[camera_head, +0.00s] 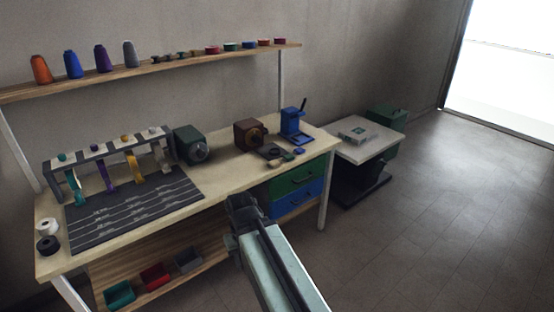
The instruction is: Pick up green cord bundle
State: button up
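A teal-green hanging bundle (74,187) is at the left end of a rack on the workbench; it looks like cord, but the small scale leaves this uncertain. Purple (104,177), yellow (135,169) and whitish (162,157) bundles hang to its right on the same grey-and-cream rack (110,148). A small greenish item (288,158) also lies on the right part of the bench, too small to identify. My gripper (241,207) is at the dark end of my arm, in front of the bench's front edge, apart from the teal-green bundle. Its fingers cannot be made out.
The workbench (232,180) carries a dark patterned mat (135,210), motor-like machines (190,145) and a blue device (292,125). A shelf (160,73) with spools runs above. Bins sit on the lower shelf (220,262). A side table (370,146) stands right; the floor (440,220) there is clear.

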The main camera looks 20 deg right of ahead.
aim_at(289, 157)
jog(key=u, duration=0.1)
jog(key=i, duration=1)
jog(key=z, duration=0.1)
